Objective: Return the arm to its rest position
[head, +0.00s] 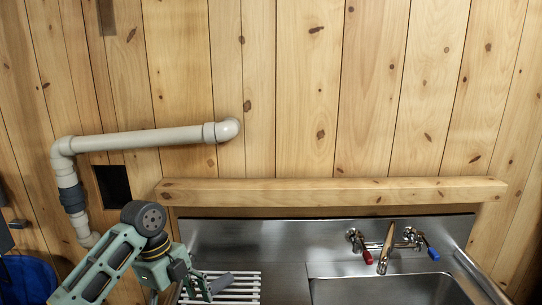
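My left arm comes in from the lower left, bends at a dark round joint, and reaches down over the left part of the metal sink unit (270,240). My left gripper (200,287) is low in the view, in front of or above the white slatted rack (243,290). A dark grey piece shows beside its fingers; I cannot tell whether it is a finger part or a separate thing. The finger opening is not clear. My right gripper is not in view.
A wooden shelf (330,192) runs along the plank wall above the sink basin (385,291). A faucet (385,247) with red and blue handles stands behind the basin. A pale pipe (150,138) runs along the wall. A blue bin (28,280) is at the lower left.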

